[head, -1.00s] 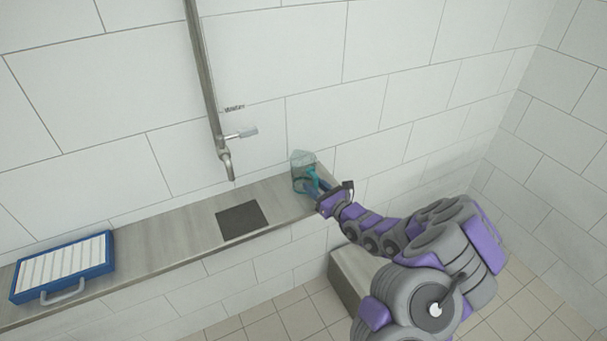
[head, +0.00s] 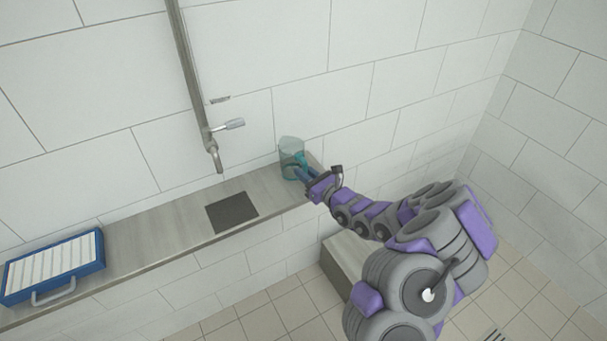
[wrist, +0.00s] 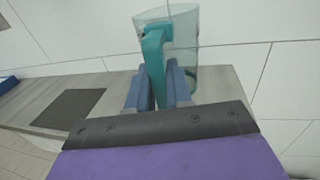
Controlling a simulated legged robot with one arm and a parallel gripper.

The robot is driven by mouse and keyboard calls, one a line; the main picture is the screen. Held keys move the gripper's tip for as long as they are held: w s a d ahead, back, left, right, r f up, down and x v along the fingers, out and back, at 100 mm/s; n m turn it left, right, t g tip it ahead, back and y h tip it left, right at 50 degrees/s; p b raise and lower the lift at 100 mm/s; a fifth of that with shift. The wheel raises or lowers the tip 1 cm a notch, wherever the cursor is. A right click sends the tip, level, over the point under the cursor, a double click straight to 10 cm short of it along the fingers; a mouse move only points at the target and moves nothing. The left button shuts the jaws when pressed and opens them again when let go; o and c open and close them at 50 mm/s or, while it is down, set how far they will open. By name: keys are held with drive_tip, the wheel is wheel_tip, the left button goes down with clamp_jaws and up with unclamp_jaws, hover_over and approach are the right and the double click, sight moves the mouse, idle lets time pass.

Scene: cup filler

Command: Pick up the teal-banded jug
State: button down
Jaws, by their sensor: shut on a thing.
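The teal-banded jug (head: 291,151) is a clear, tinted vessel at the right end of the shelf. In the wrist view the jug (wrist: 183,40) shows its teal handle (wrist: 154,58) toward me. My gripper (head: 302,174) reaches it from the right. In the wrist view my gripper's blue fingers (wrist: 158,88) are on both sides of the handle, shut on it. The jug looks upright or nearly so. I cannot tell clearly whether its base touches the shelf.
The grey shelf (head: 170,221) runs along the tiled wall. A dark square plate (head: 232,212) lies under a metal tap (head: 214,152) left of the jug. A blue tray with white slats (head: 53,266) sits at the far left. A grey block (head: 345,262) stands below the shelf.

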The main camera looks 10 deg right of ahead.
wheel_tip(320, 180, up, 3)
drive_tip(key=shift+f+p, duration=0.2)
drive_tip(key=shift+p, duration=0.1)
drive_tip(key=s+d+p, duration=0.1)
drive_tip(key=s+p, duration=0.7)
drive_tip(key=s, duration=0.8)
drive_tip(key=shift+r, duration=0.45)
